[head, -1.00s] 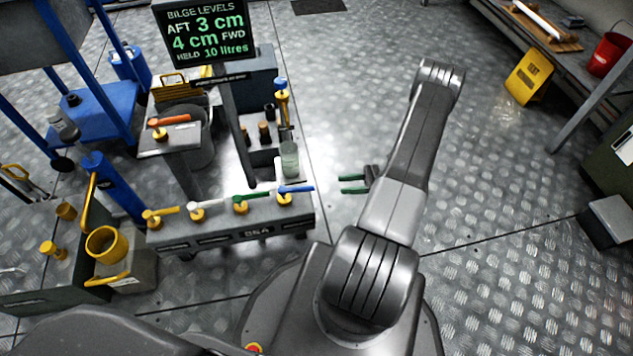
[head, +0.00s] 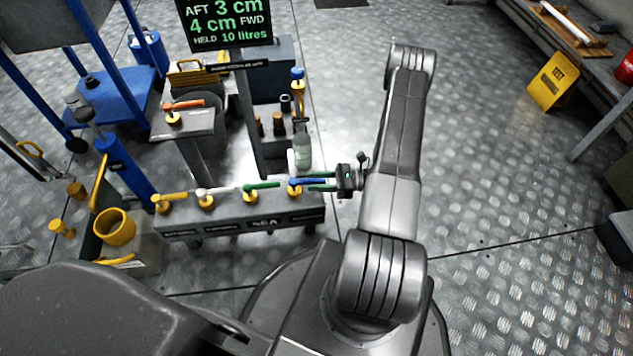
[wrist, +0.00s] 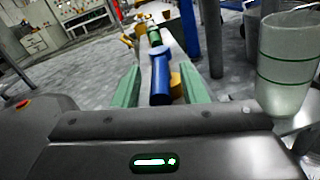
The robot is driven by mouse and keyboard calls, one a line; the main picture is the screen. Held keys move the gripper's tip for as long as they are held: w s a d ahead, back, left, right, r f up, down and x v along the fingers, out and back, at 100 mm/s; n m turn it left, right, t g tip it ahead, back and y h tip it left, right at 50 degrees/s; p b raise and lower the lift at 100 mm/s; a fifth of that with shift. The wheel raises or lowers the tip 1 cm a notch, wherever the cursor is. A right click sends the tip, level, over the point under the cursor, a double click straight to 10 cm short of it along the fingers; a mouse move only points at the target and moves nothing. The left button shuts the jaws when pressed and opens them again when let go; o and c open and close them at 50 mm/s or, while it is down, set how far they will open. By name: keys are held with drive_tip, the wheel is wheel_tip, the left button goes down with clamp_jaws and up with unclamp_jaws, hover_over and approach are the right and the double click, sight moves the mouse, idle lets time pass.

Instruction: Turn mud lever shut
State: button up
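A grey valve chest (head: 238,222) marked "SEA" carries levers on yellow hubs: yellow (head: 175,197), white (head: 216,191), green (head: 262,186) and blue (head: 308,182). I cannot read which one is the mud lever. The blue lever sits at the right end, its handle pointing right toward my arm. My gripper (head: 318,181) is open, its green fingers on either side of the blue handle. In the wrist view the blue lever (wrist: 161,75) lies between the fingers, with gaps on both sides.
A clear jar (head: 303,147) stands just behind the blue lever and is close to the right finger in the wrist view (wrist: 287,65). An orange lever (head: 184,104) sits on a separate stand.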

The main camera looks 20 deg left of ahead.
drive_tip(key=shift+a, duration=0.15)
drive_tip(key=shift+c, duration=0.2)
clamp_jaws()
drive_tip(key=shift+w+a+f+n+g+h+b, duration=0.15)
drive_tip(key=shift+w+n+g+h+b, duration=0.2)
drive_tip(key=shift+n+g+b, duration=0.3)
drive_tip(key=shift+g+h, duration=0.35)
drive_tip(key=shift+g, duration=0.1)
